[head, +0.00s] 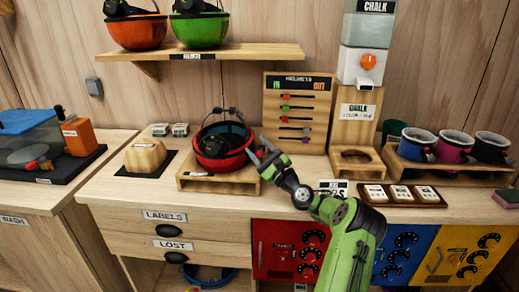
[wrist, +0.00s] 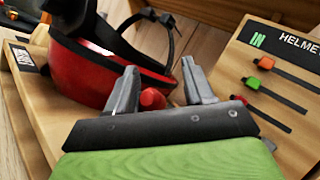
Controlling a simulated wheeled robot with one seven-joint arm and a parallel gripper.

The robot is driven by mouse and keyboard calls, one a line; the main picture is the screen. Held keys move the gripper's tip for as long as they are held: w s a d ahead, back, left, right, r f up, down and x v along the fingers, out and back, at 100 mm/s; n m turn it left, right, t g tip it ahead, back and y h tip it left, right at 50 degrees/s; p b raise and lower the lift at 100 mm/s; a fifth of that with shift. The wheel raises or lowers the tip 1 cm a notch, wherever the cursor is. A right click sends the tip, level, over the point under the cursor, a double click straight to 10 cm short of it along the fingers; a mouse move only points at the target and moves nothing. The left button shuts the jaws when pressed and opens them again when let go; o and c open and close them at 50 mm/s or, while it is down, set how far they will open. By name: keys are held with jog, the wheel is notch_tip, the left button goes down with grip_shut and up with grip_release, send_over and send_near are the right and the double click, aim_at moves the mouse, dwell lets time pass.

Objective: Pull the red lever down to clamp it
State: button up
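A red helmet (head: 222,150) with dark straps sits upside down in a wooden stand (head: 218,178) on the counter; it also fills the left of the wrist view (wrist: 85,75). My gripper (head: 260,147) is at the right side of the helmet, above the stand's right end. In the wrist view my gripper (wrist: 158,66) has its two grey fingers apart. A small rounded red piece, which looks like the lever's knob (wrist: 152,98), shows between the fingers, nearer the left one. I cannot tell whether they touch it. The rest of the lever is hidden by my gripper.
A wooden helmet slider board (head: 297,105) stands just right and behind my gripper. A chalk dispenser (head: 362,55) and a cup rack (head: 445,168) are farther right. A tan block (head: 146,157) sits left of the stand. A helmet shelf (head: 200,54) hangs above.

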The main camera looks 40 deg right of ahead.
jog(key=shift+d, duration=0.1)
jog(key=p+v, duration=0.1)
jog(key=v, duration=1.4)
jog(key=shift+s+f, duration=0.15)
jog(key=shift+s, duration=0.2)
